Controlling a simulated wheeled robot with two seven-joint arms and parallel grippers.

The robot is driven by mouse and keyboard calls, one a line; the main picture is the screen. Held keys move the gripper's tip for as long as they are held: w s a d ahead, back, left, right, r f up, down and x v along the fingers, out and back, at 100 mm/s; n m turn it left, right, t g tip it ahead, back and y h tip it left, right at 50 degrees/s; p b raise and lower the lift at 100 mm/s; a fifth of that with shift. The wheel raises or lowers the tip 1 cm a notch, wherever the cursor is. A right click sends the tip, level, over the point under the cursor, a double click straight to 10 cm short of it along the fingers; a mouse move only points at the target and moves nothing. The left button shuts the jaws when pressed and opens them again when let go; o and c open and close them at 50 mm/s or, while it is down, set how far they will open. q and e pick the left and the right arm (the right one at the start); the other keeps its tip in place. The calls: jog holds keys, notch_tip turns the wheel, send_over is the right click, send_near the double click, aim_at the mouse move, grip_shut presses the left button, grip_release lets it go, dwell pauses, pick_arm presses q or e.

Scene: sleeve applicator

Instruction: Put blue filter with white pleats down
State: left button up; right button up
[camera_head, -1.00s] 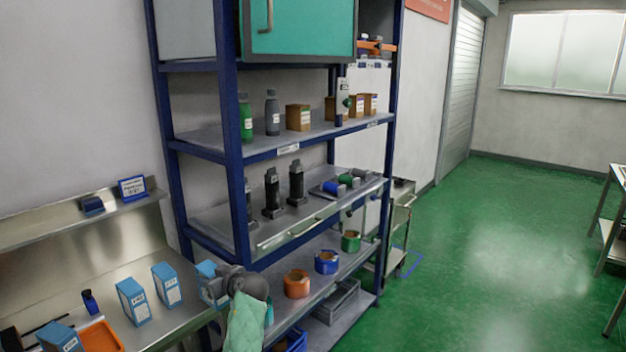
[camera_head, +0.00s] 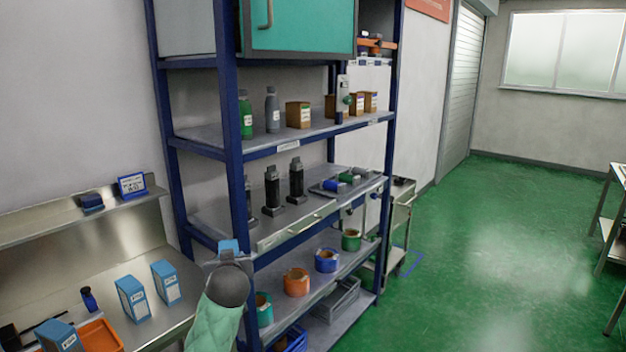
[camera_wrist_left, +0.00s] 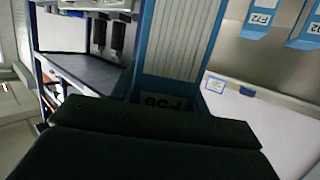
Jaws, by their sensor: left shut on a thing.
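The blue filter with white pleats (camera_wrist_left: 180,45) fills the upper middle of the left wrist view, with blue side rails and a label at its near end. My left gripper (camera_wrist_left: 155,122) is a dark shape below it and is shut on the filter's near end. In the head view my left gripper (camera_head: 228,262) is held up in front of the rack's left post, and only a small blue part of the filter (camera_head: 228,246) shows above my grey wrist. The filter is off any surface, as far as I can see. My right gripper is not in view.
Blue-and-white boxes (camera_head: 133,299) stand on the steel bench (camera_head: 185,310) at left, near an orange tray (camera_head: 98,335). The blue rack (camera_head: 236,180) holds bottles, black units and coloured rolls (camera_head: 296,282). Green floor (camera_head: 480,240) is clear at right.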

pick_arm(q)
jog(key=s+f+m+h, duration=0.3)
jog(key=s+f+h, duration=0.1)
jog(key=s+f, duration=1.4)
jog(key=shift+d, duration=0.35)
jog(key=shift+s+d+f, duration=0.1)
jog(key=shift+s+f, duration=0.2)
jog(key=shift+f, duration=0.05)
